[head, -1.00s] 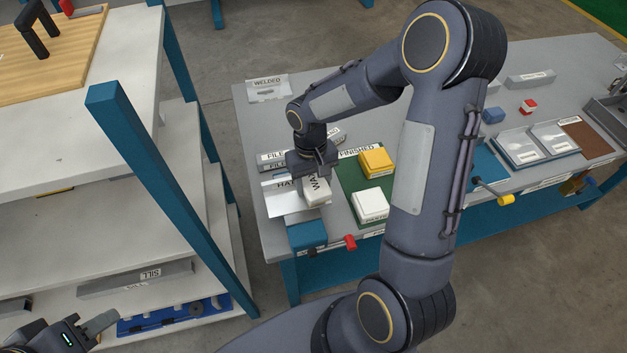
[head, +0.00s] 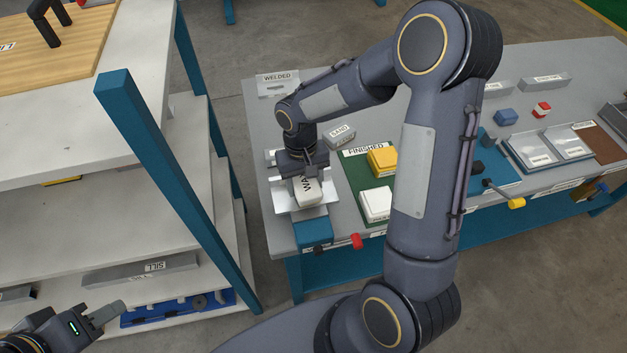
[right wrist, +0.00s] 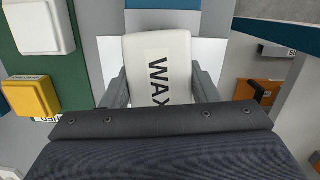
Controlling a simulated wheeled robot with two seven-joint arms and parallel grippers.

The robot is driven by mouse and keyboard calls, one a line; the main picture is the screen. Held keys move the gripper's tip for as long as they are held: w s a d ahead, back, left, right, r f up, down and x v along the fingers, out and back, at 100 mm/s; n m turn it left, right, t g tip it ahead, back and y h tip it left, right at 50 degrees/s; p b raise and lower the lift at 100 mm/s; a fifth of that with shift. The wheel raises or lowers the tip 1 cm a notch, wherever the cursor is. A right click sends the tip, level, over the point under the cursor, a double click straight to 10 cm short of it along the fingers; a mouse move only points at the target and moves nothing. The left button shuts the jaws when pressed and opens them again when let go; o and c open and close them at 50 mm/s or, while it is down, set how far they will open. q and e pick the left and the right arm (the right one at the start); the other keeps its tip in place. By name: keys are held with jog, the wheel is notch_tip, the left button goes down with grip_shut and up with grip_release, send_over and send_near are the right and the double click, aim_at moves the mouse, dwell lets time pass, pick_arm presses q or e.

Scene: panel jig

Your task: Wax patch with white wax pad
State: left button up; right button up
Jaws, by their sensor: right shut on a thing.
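My right gripper (head: 304,176) is shut on the white wax pad (head: 306,191), a rounded block labelled WAX. The pad also shows between the two fingers in the right wrist view (right wrist: 158,52). Below the pad lies a pale metal sheet (head: 326,211), at the near left corner of the bench, by a blue block (head: 313,231). The pad covers the sheet's middle, where any patch is hidden. I cannot tell whether pad and sheet touch. My left gripper (head: 107,313) is at the bottom left, away from the bench; its jaw opening is unclear.
A green mat (head: 352,176) marked FINISHED holds a yellow block (head: 382,158) and a white block (head: 375,204) right of the sheet. A red-ended clamp handle (head: 356,241) is at the front edge. A shelf rack with a blue post (head: 150,160) stands left.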

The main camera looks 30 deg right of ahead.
aim_at(289, 201)
jog(key=shift+w+a+r, duration=0.1)
jog(key=shift+w+a, duration=0.05)
jog(key=shift+a, duration=0.55)
jog(key=shift+w+a+r, duration=0.1)
jog(key=shift+w+a, duration=0.1)
jog(key=shift+a, duration=0.55)
jog(key=shift+w+a, duration=0.15)
jog(key=shift+a, duration=0.55)
jog(key=shift+s+d+r, duration=0.1)
jog(key=shift+s+d, duration=0.25)
jog(key=shift+d, duration=1.05)
jog(key=shift+s+d+r, duration=0.1)
jog(key=shift+s+d, duration=0.2)
jog(key=shift+d, duration=1.1)
jog(key=shift+s+d+r, duration=0.1)
jog(key=shift+s+d, duration=0.25)
jog(key=shift+d, duration=1.05)
jog(key=shift+r+p, duration=2.2)
jog(key=shift+r, duration=0.75)
notch_tip(289, 201, up, 3)
jog(key=shift+p, duration=1.1)
